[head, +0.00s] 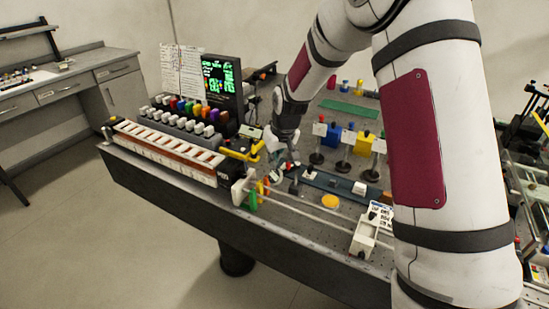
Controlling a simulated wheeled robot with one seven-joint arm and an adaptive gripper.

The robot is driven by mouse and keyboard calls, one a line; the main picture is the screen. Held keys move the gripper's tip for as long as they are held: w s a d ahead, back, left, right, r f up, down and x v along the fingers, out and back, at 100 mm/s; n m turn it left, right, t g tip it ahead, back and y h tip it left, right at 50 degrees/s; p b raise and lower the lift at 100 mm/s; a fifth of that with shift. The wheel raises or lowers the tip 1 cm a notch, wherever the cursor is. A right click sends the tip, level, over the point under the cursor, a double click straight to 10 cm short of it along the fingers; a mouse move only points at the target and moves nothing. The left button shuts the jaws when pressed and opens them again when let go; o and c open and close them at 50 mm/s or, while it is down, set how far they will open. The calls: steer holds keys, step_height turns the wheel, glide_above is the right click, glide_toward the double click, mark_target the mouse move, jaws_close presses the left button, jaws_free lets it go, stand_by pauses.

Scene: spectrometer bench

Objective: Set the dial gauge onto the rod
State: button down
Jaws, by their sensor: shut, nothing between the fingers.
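A long thin pale rod (318,214) runs low along the front of the bench, from a white block (241,188) at left to a white holder (366,234) at right. The gauge appears beside the rod's left end, not clearly on it.
A rack with white and coloured knobs (165,149) and a dark green-lit screen (221,84) stand at left. Yellow and green clamp parts crowd the gripper. Several posts with white cards (319,130) stand behind. A yellow disc (330,202) lies near the rod. My arm hides the right side.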

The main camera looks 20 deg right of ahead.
mark_target(276, 169)
steer(key=s+n+p, duration=0.1)
steer(key=n, duration=0.1)
steer(key=s+n+y, duration=0.1)
steer(key=shift+s+a+n+g+p, duration=0.1)
steer(key=shift+s+n+g+p, duration=0.2)
steer(key=shift+s+n+p, duration=0.1)
steer(key=shift+s, duration=0.25)
steer(key=shift+r, duration=0.1)
stand_by(0.4)
